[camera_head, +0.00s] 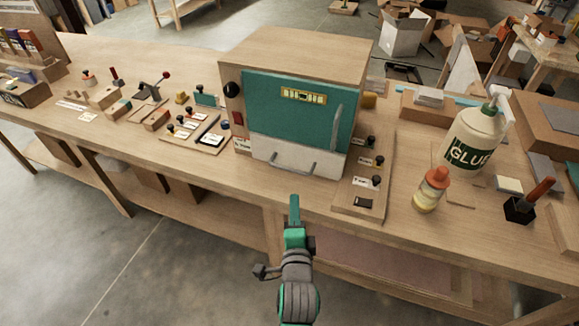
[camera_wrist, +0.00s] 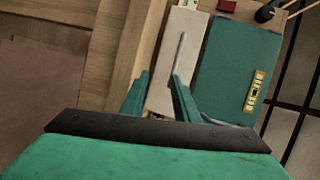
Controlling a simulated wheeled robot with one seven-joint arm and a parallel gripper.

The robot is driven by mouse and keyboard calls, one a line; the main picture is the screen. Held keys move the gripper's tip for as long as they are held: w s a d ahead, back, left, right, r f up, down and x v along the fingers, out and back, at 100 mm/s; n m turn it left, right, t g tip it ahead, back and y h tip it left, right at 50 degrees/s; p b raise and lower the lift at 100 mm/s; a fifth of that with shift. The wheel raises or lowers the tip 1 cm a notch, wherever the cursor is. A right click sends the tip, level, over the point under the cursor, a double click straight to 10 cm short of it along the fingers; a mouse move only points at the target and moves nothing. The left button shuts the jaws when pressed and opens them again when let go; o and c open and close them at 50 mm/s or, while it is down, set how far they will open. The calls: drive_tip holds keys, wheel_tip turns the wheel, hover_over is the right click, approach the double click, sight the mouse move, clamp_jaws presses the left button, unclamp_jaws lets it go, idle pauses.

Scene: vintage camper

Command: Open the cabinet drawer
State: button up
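A wooden cabinet (camera_head: 300,50) stands on the workbench. It has a teal door (camera_head: 290,115) with a vertical handle (camera_head: 337,125), and below it a pale drawer (camera_head: 262,152) with a bar handle (camera_head: 293,166). The drawer looks closed. My gripper (camera_head: 295,198) is in front of the drawer, just below its handle in the head view. In the wrist view, my gripper's green fingers (camera_wrist: 158,77) are apart with nothing visible held between them. The drawer front (camera_wrist: 186,25) and its handle (camera_wrist: 180,50) lie ahead, the handle near the right fingertip. Contact cannot be told.
A board with knobs (camera_head: 368,180) sits right of the cabinet. Farther right are an orange-capped bottle (camera_head: 430,190) and a glue bottle (camera_head: 473,140). Small tools and stamps lie to the left. The bench's front edge (camera_head: 250,197) runs below the drawer.

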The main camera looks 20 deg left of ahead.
sight(288, 169)
drive_tip(key=shift+m+y, duration=0.3)
drive_tip(key=shift+m, duration=0.2)
drive_tip(key=w+a, duration=0.2)
drive_tip(key=w, duration=0.2)
drive_tip(key=w+a, duration=0.2)
drive_tip(key=w, duration=0.2)
drive_tip(key=w+a+r, duration=0.1)
drive_tip(key=w+a, duration=0.1)
drive_tip(key=w, duration=0.2)
drive_tip(key=shift+w, duration=0.25)
clamp_jaws()
